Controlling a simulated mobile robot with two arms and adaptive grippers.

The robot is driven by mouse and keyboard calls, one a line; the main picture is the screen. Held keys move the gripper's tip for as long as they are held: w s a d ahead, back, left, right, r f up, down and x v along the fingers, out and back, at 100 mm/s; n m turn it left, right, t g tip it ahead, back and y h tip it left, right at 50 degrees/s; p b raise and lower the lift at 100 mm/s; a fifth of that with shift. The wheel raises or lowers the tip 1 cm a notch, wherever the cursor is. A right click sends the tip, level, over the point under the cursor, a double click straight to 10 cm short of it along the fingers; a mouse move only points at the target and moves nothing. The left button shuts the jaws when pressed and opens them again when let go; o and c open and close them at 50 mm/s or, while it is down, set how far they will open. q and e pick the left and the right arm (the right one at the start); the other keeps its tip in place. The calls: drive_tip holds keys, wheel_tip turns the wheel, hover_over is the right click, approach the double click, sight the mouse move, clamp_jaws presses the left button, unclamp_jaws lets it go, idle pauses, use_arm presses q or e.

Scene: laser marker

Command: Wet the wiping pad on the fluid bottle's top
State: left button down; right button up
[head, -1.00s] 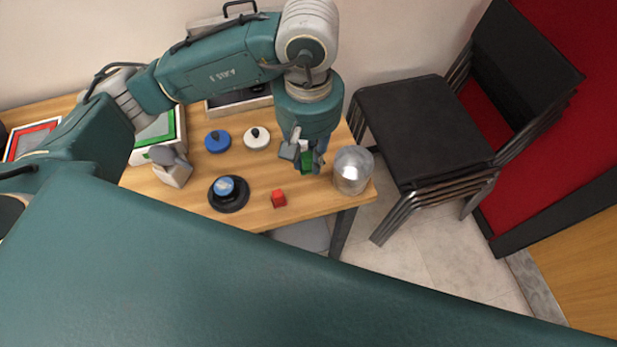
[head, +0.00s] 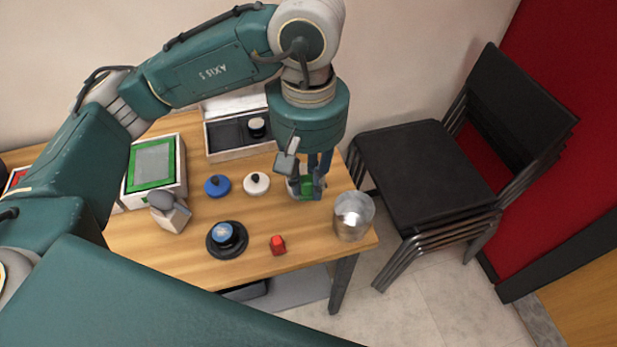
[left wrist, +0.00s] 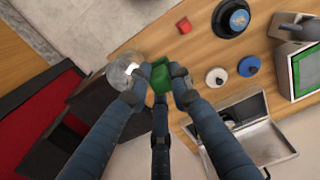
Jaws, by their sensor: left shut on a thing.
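My left gripper (head: 307,188) points down over the table's right part, its fingers shut around a small green thing (head: 310,184), which I take to be the wiping pad. In the left wrist view the green thing (left wrist: 160,75) sits between the fingertips (left wrist: 160,85), which partly hide it. My right gripper is out of view.
A red block (head: 278,245), a black disc (head: 228,250) with a blue top, and blue (head: 217,186) and white (head: 256,184) knobbed discs lie left of the gripper. An open case (head: 226,153) is behind. Stacked chairs (head: 425,165) stand right of the table. Bare wood (head: 315,225) lies in front.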

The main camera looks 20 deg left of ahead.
use_arm(q)
drive_tip(key=w+a+f+n+p, duration=0.1)
drive_tip(key=w+a+f+n, duration=0.1)
drive_tip(key=w+n, duration=0.1)
drive_tip(key=w+a+f+n+p, duration=0.2)
drive_tip(key=w+n, duration=0.1)
drive_tip(key=w, duration=0.2)
drive_tip(key=w+a+f+n+p, duration=0.2)
drive_tip(key=w+n, duration=0.1)
drive_tip(key=w, duration=0.2)
drive_tip(key=shift+a+f, duration=0.2)
drive_tip(key=shift+f, duration=0.1)
drive_tip(key=c, duration=2.5)
unclamp_jaws()
drive_tip(key=shift+f+b, duration=0.7)
drive_tip(key=shift+f, duration=1.55)
drive_tip(key=shift+f+b, duration=0.85)
drive_tip(key=shift+s+f+b, duration=0.1)
drive_tip(key=shift+b, duration=0.2)
